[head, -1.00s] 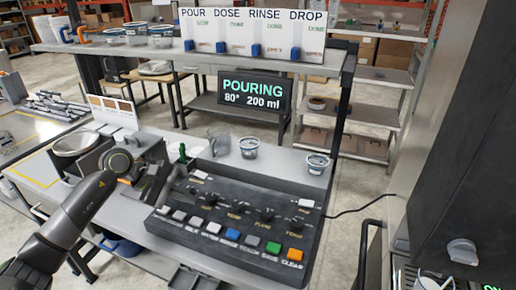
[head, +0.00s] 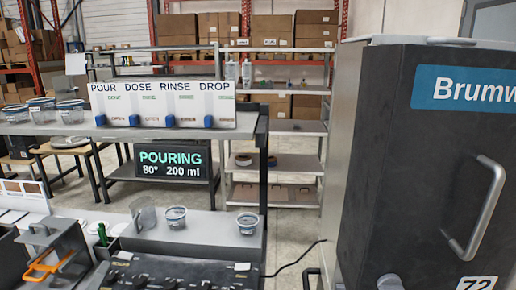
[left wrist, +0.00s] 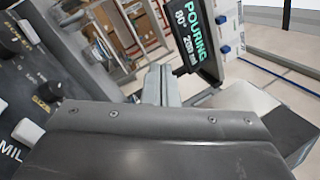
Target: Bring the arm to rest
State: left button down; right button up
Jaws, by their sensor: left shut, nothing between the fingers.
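My left gripper (left wrist: 161,74) shows in the left wrist view, its two grey fingers together with nothing between them. Beyond the fingers in that view are shelves and the POURING display (left wrist: 195,35), tilted by the camera's angle. The dark control panel (left wrist: 45,75) with knobs and keys lies to the left of the fingers. In the head view I cannot make out the left gripper clearly. My right gripper is in neither view.
In the head view the panel (head: 180,276) shows at the bottom edge. A clear jug (head: 143,214), two cups (head: 175,217) (head: 247,223) and a grey unit with an orange handle (head: 48,262) stand on the bench. A tall dark cabinet (head: 400,160) fills the right.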

pick_arm(q)
jog(key=s+a+f+n+g+y, duration=0.3)
jog(key=s+f+n+g+y, duration=0.15)
jog(key=f+n, duration=0.35)
jog(key=s+a+f+n+g+y, duration=0.2)
jog(key=s+f+n+g+y, duration=0.3)
jog(key=n, duration=0.5)
jog(key=s+d+f+n+g+h, duration=0.2)
jog(key=s+d+f+n+g, duration=0.25)
jog(key=s, duration=0.45)
jog(key=s+d+f+n+g+h, duration=0.3)
jog(key=s+f, duration=0.3)
jog(key=s, duration=0.2)
notch_tip(320, 180, down, 27)
jog(key=s+a+g, duration=0.1)
jog(key=a+g, duration=0.1)
jog(key=s+d+f+g, duration=0.1)
jog(key=s+f, duration=1.2)
jog(key=s, duration=0.1)
jog(key=shift+s+d+f+h, duration=0.2)
jog(key=shift+s+f+h, duration=0.05)
jog(key=shift+h, duration=0.2)
